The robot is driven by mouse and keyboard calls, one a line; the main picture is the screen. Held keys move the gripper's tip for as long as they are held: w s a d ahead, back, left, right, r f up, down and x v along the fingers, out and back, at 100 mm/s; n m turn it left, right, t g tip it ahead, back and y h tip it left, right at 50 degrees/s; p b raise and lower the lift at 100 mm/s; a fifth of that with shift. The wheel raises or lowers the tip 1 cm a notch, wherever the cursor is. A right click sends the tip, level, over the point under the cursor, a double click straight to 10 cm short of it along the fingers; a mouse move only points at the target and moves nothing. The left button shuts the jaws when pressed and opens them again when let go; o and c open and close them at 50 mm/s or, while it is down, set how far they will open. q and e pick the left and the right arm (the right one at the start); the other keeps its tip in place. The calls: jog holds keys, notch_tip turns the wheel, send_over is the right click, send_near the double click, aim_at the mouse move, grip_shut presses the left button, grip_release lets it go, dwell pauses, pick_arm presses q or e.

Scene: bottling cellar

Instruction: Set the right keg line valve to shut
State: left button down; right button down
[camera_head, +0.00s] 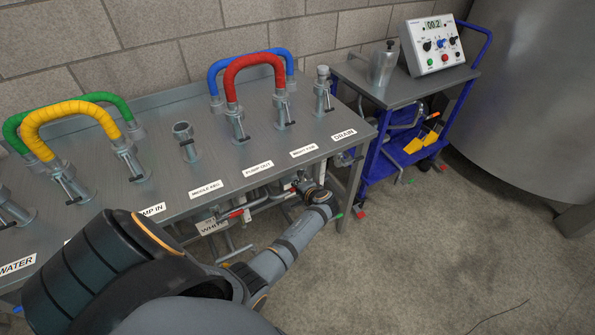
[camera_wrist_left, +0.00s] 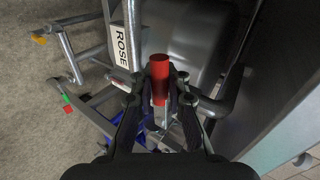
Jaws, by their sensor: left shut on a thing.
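A red valve handle (camera_wrist_left: 159,68) stands between the fingers of my left gripper (camera_wrist_left: 163,88) in the left wrist view. The fingers are shut on it, and its red end sticks out past them. In the head view my left gripper (camera_head: 305,187) is under the front edge of the table, below the RIGHT KEG label (camera_head: 304,150). My own wrist hides most of the valve there, so its setting cannot be told. My right gripper is not in view.
Another red-handled valve (camera_head: 236,213) sits under the table (camera_head: 215,172) to the left. Red, blue, yellow and green hose bends stand on top. A ROSE label (camera_wrist_left: 121,46) shows beside a pipe. A blue trolley (camera_head: 375,165) stands at right; the floor in front is clear.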

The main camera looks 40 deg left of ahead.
pick_arm(q)
jog(key=shift+s+d+r+g, duration=0.1)
jog(key=shift+d+g, duration=0.1)
jog(key=shift+g, duration=0.1)
jog(key=shift+m+p, duration=0.3)
jog(key=c, duration=1.8)
grip_release()
jog(key=o, duration=0.5)
jog(key=shift+d+r, duration=0.15)
jog(key=shift+c, duration=0.2)
jog(key=v, duration=0.7)
